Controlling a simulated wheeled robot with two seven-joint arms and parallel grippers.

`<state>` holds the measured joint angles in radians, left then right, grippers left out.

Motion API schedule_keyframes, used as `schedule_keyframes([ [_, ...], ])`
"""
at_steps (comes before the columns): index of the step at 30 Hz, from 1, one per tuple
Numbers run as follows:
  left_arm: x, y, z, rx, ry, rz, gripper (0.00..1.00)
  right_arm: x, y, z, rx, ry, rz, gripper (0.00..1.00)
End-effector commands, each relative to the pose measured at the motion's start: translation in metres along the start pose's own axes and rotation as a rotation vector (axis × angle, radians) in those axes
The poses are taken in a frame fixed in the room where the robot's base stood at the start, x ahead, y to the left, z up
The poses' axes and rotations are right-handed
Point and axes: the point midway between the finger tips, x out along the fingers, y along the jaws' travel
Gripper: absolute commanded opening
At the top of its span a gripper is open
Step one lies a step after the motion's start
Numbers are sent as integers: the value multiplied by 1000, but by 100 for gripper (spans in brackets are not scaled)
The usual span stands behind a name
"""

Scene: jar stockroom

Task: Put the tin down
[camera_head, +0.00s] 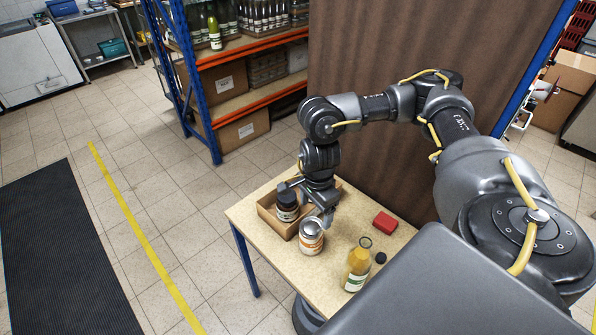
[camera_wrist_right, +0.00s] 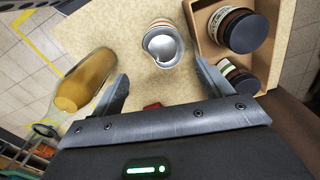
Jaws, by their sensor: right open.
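The tin (camera_head: 311,240), with a silver top and an orange and white label, stands upright on the wooden table (camera_head: 320,290), just outside the open cardboard box (camera_head: 283,230). In the right wrist view the tin (camera_wrist_right: 165,46) stands beyond my fingertips, between their lines, with bare table around it. My right gripper (camera_head: 318,203) is open and empty, just behind the tin in the head view; its spread fingers also show in the right wrist view (camera_wrist_right: 163,80). Whether a fingertip touches the tin I cannot tell. My left gripper is not in view.
Dark-lidded jars (camera_head: 287,205) stand in the box. A yellow bottle (camera_head: 357,268), a small dark item (camera_head: 380,258) and a red block (camera_head: 385,222) are on the table's right part. A shelf (camera_head: 245,100) of bottles and boxes stands behind.

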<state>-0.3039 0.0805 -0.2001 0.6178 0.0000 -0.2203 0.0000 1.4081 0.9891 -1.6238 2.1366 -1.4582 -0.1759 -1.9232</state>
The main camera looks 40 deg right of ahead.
Motion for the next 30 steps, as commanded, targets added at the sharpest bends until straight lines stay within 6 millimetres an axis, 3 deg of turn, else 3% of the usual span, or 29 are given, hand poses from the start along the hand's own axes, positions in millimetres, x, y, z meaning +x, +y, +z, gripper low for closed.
schedule_keyframes([
  [5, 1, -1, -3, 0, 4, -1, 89, 6, 0, 1, -6, 0, 2, 78],
  [15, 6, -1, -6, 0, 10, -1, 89, 51, -1, 2, -5, 0, 2, 78],
  [24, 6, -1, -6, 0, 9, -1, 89, 59, -2, 2, -5, 0, 1, 78],
  [30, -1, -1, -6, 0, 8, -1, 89, 81, -3, 5, -3, 1, 5, 78],
])
